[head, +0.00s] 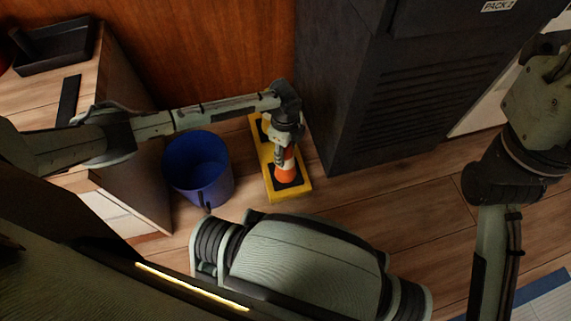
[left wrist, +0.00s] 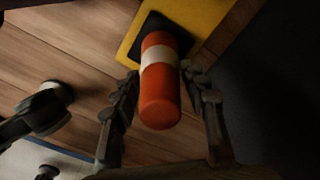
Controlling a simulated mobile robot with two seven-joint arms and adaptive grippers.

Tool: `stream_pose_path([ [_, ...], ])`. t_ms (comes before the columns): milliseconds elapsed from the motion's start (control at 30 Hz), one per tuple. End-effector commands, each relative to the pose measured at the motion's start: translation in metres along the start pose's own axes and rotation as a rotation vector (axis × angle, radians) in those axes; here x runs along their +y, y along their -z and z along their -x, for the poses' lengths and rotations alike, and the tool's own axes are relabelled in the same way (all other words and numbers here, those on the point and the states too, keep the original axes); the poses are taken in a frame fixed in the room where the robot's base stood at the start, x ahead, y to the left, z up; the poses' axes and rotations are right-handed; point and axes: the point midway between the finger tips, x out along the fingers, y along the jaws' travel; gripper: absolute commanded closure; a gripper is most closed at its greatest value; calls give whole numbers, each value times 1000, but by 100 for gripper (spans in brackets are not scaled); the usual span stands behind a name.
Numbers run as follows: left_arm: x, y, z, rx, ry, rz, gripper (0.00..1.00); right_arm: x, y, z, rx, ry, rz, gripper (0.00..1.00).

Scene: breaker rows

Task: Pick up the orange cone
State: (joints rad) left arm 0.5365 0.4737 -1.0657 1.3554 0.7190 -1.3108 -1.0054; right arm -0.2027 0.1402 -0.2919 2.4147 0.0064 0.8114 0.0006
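The orange cone (head: 286,174) with a white band stands on a black square of a yellow board (head: 304,191) on the floor. In the left wrist view the cone (left wrist: 159,98) is in the middle, its rounded orange top towards the camera. My left gripper (head: 279,151) is at the cone and partly covers it in the head view. In the left wrist view its fingers are open, one on each side of the cone, with narrow gaps appearing between them and it. My right arm shows at the right of the head view, but its gripper does not show.
A blue bin (head: 198,170) stands left of the yellow board, beside a wooden cabinet (head: 136,135) with a black tray (head: 55,48) on top. A tall dark cabinet (head: 385,110) stands close on the right. The wooden floor (head: 400,210) in front of it is clear.

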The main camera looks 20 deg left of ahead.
Motion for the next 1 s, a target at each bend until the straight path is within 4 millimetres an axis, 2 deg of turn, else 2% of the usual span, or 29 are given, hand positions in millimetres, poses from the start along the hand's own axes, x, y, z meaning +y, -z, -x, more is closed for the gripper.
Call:
stream_pose_path([
  [67,0,0,0,0,0,0,70,0,0,0,0,0,0,60],
  [300,0,0,0,0,0,0,100,0,0,0,0,0,1,60],
  [733,-1,0,5,1,2,0,100,0,1,-2,1,0,0,60],
  [867,-1,0,24,2,4,-1,100,1,4,-9,6,-5,-1,60],
  [1000,-2,0,54,2,4,-1,100,2,5,0,-38,-54,-10,60],
])
